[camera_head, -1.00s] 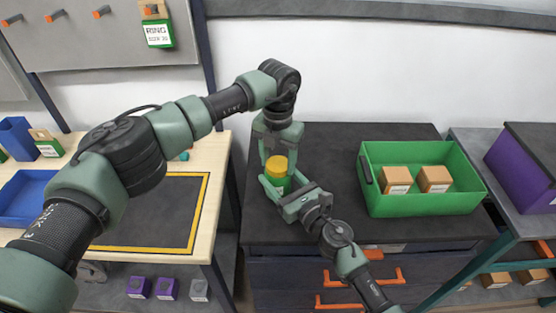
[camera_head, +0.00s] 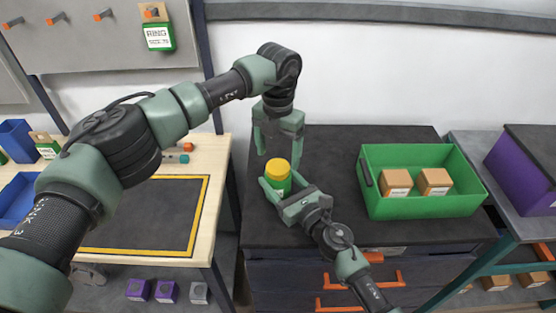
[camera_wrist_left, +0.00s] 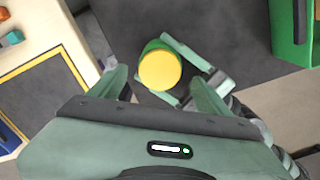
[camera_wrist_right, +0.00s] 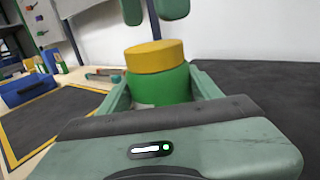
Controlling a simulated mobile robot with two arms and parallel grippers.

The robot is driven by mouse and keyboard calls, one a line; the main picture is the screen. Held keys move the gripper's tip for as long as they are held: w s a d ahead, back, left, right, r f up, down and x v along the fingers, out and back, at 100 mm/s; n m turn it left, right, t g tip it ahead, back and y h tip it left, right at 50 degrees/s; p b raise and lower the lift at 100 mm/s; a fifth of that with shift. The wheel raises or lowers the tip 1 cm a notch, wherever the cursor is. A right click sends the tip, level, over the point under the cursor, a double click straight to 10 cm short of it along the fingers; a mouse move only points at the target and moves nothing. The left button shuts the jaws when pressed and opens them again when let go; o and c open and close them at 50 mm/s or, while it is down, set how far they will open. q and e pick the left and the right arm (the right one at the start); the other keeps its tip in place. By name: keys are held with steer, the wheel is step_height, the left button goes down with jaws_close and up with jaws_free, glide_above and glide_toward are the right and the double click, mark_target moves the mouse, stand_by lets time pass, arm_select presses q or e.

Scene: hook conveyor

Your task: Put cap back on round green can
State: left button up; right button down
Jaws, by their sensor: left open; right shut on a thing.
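The round green can (camera_wrist_right: 158,88) stands on the dark cabinet top, with the yellow cap (camera_wrist_right: 155,56) sitting level on its top. The can and its cap also show in the head view (camera_head: 277,171). My right gripper (camera_head: 277,190) is shut around the can from the front right. My left gripper (camera_head: 279,151) is open and empty, pointing down above the cap and apart from it. In the left wrist view the cap (camera_wrist_left: 160,70) lies between and beyond the left fingers.
A green crate (camera_head: 400,205) with two cardboard boxes (camera_head: 396,180) stands to the right on the cabinet top (camera_head: 335,150). A wooden table (camera_head: 222,150) with a yellow-framed dark mat is at the left. A purple bin (camera_head: 525,165) is at far right.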

mark_target(278, 166)
arm_select(q)
steer(key=shift+r, duration=0.4)
steer(key=shift+c, duration=0.5)
step_height(278, 166, up, 3)
steer(key=shift+r+n, duration=0.15)
steer(key=shift+n, duration=0.65)
steer(key=shift+f, duration=4.05)
steer(key=c, duration=1.5)
steer(key=o, duration=1.7)
steer(key=shift+c, duration=0.2)
